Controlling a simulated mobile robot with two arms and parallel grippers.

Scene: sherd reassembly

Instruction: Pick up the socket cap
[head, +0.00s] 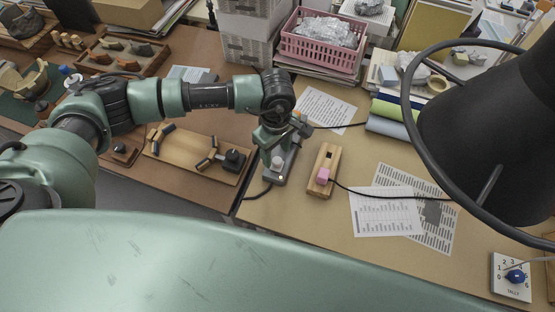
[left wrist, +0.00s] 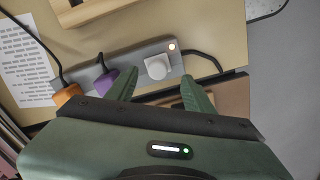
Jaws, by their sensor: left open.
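The socket cap (left wrist: 156,67) is a small white rounded piece on the grey power strip (left wrist: 135,60) in the left wrist view. It sits between a purple plug (left wrist: 104,78) and a small lit lamp (left wrist: 171,47). In the head view the cap (head: 277,163) shows just below my left gripper (head: 271,147). In the left wrist view my left gripper (left wrist: 160,91) is open and empty, its two green fingers spread to either side below the cap and apart from it. An orange plug (left wrist: 68,95) is at the strip's left end. My right gripper is not in view.
A wooden block (head: 325,160) with a pink plug (head: 323,175) stands right of the strip. A wooden tray (head: 200,156) with dark pieces lies to the left. Cables run from the strip. A black lamp (head: 480,140) hangs at the right. Printed sheets (head: 385,211) lie on the table.

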